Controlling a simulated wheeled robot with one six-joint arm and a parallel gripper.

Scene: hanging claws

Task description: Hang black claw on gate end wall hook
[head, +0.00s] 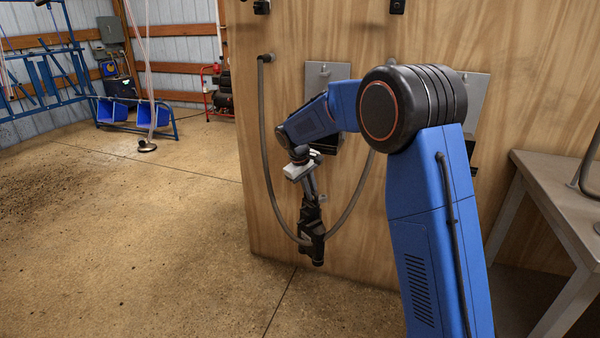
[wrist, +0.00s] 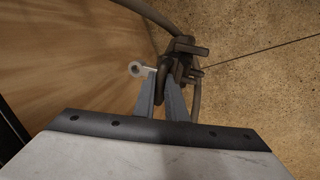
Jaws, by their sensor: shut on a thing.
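The black claw (head: 313,240) hangs below my gripper (head: 310,195), close to the wooden wall, in the head view. In the wrist view my gripper (wrist: 163,82) has its two grey fingers shut around the upper part of the claw (wrist: 184,62). A grey hose (head: 266,150) runs from a wall fitting down to the claw and loops up again behind my arm. Two grey metal plates, a left plate (head: 320,72) and a right plate (head: 479,98), are on the wall. My arm partly covers both, and I cannot tell which bears the gate end hook.
The wooden wall (head: 245,130) ends at its left edge, with open concrete floor (head: 130,250) beyond. A grey table (head: 565,205) stands at the right. Blue bins (head: 112,111) on a blue frame and a red cart (head: 210,88) stand far back.

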